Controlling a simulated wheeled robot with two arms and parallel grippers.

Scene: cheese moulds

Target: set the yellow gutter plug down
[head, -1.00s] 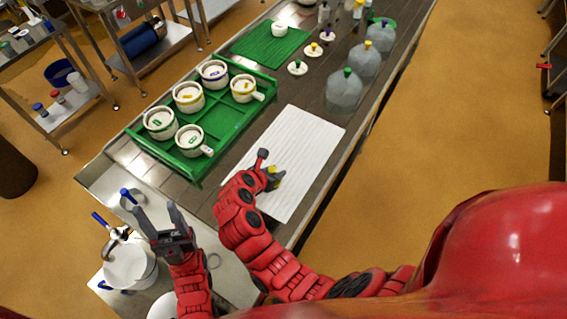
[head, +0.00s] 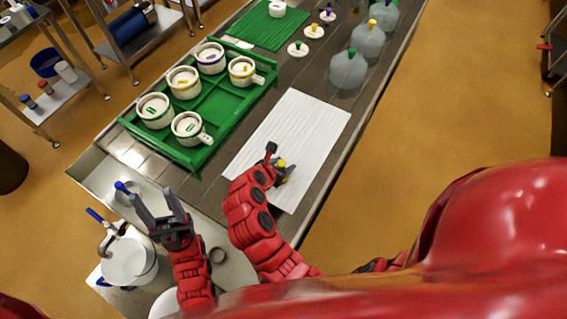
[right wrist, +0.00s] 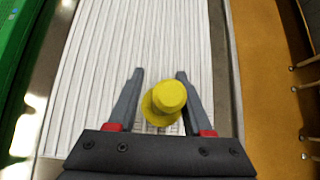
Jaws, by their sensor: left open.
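The yellow gutter plug (head: 281,163) is on or just above the white ribbed mat (head: 305,115); I cannot tell whether it touches it. In the right wrist view the plug (right wrist: 168,97) shows its round yellow knob between the fingers, with a gap to the left finger and overlapping the right finger. My right gripper (head: 281,158) has its fingers spread around the plug, low over the near part of the mat; it also fills the right wrist view (right wrist: 161,80). My left gripper (head: 154,200) is open and empty over the sink end at the left.
A green tray (head: 216,110) with several white moulds lies left of the mat. Clear domes (head: 348,68) and small lids with coloured knobs (head: 298,48) stand beyond it. A white pot (head: 128,262) and tap are at lower left. The mat's far part is clear.

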